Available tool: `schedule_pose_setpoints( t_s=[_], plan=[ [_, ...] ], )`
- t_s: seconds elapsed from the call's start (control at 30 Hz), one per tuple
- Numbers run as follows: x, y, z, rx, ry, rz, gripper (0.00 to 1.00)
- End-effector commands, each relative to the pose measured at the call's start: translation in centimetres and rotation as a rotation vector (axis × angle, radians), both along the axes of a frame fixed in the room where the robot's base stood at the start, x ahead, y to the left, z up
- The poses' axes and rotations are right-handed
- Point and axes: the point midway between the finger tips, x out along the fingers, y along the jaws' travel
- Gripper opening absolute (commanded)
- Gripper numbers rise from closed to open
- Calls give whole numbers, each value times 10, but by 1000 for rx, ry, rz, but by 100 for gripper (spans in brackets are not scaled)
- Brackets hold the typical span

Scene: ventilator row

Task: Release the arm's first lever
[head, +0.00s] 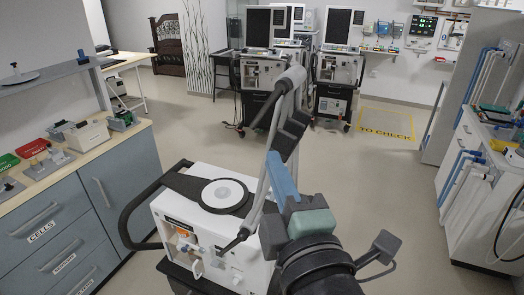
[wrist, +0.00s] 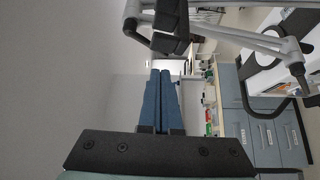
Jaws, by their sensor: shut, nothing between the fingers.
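The ventilator's support arm (head: 258,200) rises from the white ventilator (head: 195,210) as grey tubes, up to a joint (head: 293,76). A dark bar-like lever (head: 266,108) slants down from that joint. Black blocks (head: 290,140) sit on the upper part of the arm. The wrist view shows black blocks (wrist: 170,20) and grey tubes (wrist: 250,42) above and right of the fingers. I cannot tell which lever is the first. My gripper (head: 274,156), with blue fingers, is shut and empty (wrist: 161,72). In the head view it overlaps the tubes; the wrist view shows no clear contact.
A blue-grey cabinet counter (head: 75,180) with several small items stands on the left. Two more ventilators (head: 262,72) (head: 338,70) stand at the back. A white bench (head: 480,185) with tubes is on the right. The floor (head: 385,160) between is clear.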

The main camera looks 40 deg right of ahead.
Motion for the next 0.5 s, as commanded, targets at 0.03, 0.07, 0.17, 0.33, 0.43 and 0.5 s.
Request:
schedule_pose_setpoints(
  t_s=[0.03,0.07,0.17,0.33,0.43,0.5],
  plan=[
    [4,-4,2,-3,-1,-3,0],
    [11,-7,6,1,2,-3,0],
    [28,-18,8,1,2,-2,0],
    [53,-33,11,1,2,-2,0],
    [64,-39,11,1,2,-2,0],
    [69,-42,11,0,0,-2,0]
  ],
)
